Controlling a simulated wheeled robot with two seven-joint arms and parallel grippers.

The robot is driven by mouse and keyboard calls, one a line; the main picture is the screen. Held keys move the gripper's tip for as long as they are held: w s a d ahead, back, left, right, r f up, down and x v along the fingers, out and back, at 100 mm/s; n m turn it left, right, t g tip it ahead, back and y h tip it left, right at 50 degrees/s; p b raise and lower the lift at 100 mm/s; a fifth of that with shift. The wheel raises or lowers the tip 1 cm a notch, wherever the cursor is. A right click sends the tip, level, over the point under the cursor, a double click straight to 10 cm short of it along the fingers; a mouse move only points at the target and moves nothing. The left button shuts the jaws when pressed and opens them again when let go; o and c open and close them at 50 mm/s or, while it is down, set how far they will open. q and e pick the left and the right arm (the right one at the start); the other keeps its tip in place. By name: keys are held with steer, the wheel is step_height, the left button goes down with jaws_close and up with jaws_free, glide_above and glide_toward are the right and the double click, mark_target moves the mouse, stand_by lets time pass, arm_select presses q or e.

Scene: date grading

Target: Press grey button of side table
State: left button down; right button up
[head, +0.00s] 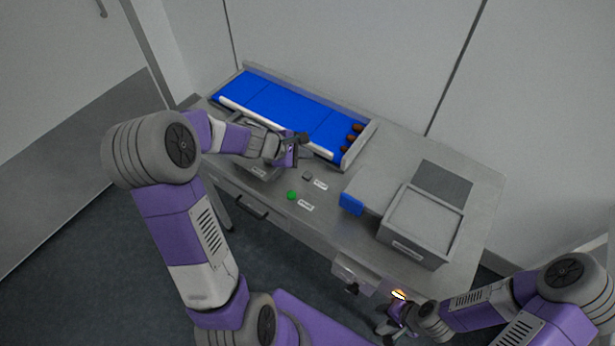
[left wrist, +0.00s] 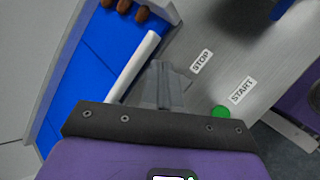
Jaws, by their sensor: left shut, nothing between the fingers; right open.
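The grey button (head: 307,175) sits on the side table (head: 340,240), beside a small label that reads STOP (left wrist: 201,61) in the left wrist view. A green button (head: 292,195) with a START label (left wrist: 242,91) lies nearer the table's front edge; it also shows in the left wrist view (left wrist: 220,112). My left gripper (head: 304,147) is shut and empty, above the table behind the grey button. In the left wrist view its fingers (left wrist: 163,85) point towards the STOP label, and the grey button cannot be made out there. My right gripper (head: 388,325) is open, low at the front edge.
A blue conveyor belt (head: 280,108) with several brown dates (head: 352,139) at its right end runs along the back. A grey bin (head: 420,223) and a blue block (head: 351,204) stand to the right. A small lit spot (head: 398,294) shows near my right gripper.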

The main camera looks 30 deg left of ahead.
arm_select(q)
steer(key=b, duration=0.4)
glide_above(305, 177)
step_height(305, 177, down, 6)
steer(key=shift+w+r, duration=0.1)
steer(key=shift+r, duration=0.15)
steer(key=shift+f+b, duration=0.65)
steer(key=shift+b, duration=0.1)
stand_by(0.8)
steer(key=shift+f+b, duration=0.4)
steer(key=shift+b, duration=0.05)
steer(key=shift+f+b, duration=0.45)
steer(key=shift+b, duration=0.1)
stand_by(0.5)
stand_by(0.4)
steer(key=shift+r+p, duration=0.8)
steer(key=shift+r, duration=0.1)
